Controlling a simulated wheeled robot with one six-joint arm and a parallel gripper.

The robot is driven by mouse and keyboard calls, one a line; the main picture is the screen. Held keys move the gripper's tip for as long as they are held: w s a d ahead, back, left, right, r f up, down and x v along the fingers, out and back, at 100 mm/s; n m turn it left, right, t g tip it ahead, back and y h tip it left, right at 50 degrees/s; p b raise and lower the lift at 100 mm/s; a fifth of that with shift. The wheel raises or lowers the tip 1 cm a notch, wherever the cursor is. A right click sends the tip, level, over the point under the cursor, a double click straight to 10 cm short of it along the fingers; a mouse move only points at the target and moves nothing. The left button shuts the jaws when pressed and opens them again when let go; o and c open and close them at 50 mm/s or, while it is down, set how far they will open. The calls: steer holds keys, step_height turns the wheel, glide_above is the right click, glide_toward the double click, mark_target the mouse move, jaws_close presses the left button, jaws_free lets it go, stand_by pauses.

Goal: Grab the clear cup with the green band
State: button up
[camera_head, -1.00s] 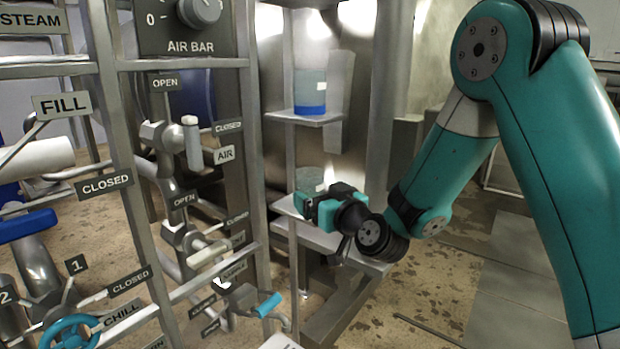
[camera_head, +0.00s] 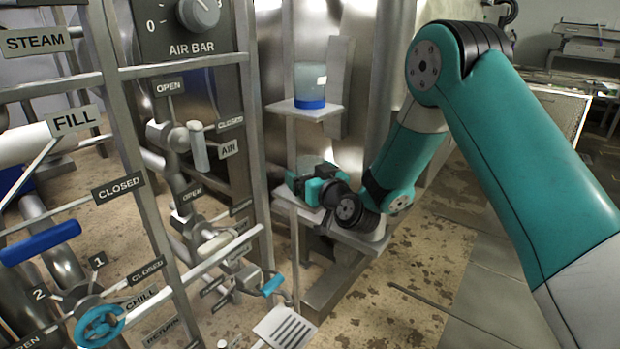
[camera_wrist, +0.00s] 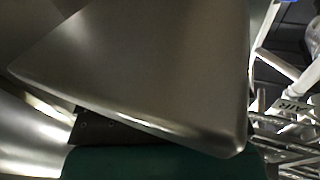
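A clear cup (camera_head: 309,162) stands on the lower shelf (camera_head: 286,195) in the head view. Only its upper part shows behind my gripper, so I cannot see a green band. My gripper (camera_head: 303,184) is at the lower shelf, in front of this cup in the picture. I cannot tell whether its fingers touch the cup or how far apart they are. A second clear cup with a blue band (camera_head: 310,86) stands upright on the upper shelf (camera_head: 305,110). The wrist view shows no cup; a dark teal part of mine fills its bottom edge.
A pipe rack with valves and labels (camera_head: 120,187) stands close on the left. A grey metal plate (camera_wrist: 150,70) fills most of the wrist view, very near the camera. A vertical metal panel (camera_head: 337,85) stands beside the upper cup. Open floor (camera_head: 410,275) lies at right.

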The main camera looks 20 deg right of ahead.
steer(key=c, duration=0.9)
